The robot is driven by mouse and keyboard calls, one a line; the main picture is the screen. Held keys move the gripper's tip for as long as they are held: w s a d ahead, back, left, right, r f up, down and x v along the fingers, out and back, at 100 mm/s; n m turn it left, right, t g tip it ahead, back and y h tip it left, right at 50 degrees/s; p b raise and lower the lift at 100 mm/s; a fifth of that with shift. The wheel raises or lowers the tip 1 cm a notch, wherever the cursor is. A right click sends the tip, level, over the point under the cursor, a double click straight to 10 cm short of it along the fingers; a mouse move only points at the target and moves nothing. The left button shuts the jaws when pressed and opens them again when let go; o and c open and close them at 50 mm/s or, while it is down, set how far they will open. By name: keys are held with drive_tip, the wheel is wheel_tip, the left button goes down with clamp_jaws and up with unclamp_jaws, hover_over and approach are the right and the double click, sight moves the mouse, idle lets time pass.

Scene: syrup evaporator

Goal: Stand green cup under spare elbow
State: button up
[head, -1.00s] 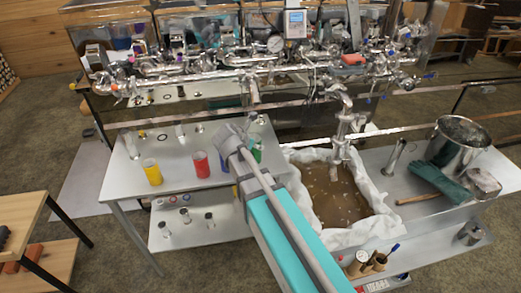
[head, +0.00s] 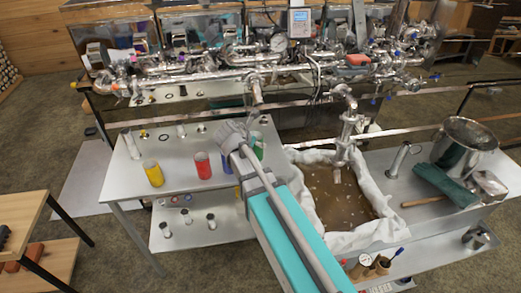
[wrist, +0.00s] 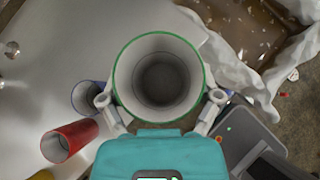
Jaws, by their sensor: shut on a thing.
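The green cup is held upright between the two fingers of my gripper (wrist: 160,98); in the wrist view I look down into its open mouth with a green rim (wrist: 118,62). A metal elbow (head: 254,87) hangs from the pipework behind the cup, over the left table's back. Another bent pipe (head: 347,96) leads down over the pan on the right. I cannot tell for sure which is the spare elbow. The cup stands apart from both.
The cloth-lined pan (head: 376,232) of brown liquid is right of my arm. A bucket (head: 460,146) stands farther right.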

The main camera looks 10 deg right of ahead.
drive_tip(key=w+d+f+b, duration=0.3)
drive_tip(key=w+f+b, duration=0.4)
drive_tip(key=w, duration=0.3)
drive_tip(key=shift+w+d+f+b, duration=0.2)
drive_tip(key=shift+d+f+b, duration=0.15)
drive_tip(key=shift+f, duration=0.25)
drive_tip(key=shift+w+d+f+b, duration=0.1)
drive_tip(key=shift+w+f+b, duration=0.1)
drive_tip(key=shift+f+b, duration=0.8)
drive_tip(key=shift+w+f+b, duration=0.2)
drive_tip(key=shift+f+b, duration=0.75)
drive_tip(key=shift+f, duration=0.05)
drive_tip(key=shift+f, duration=0.15)
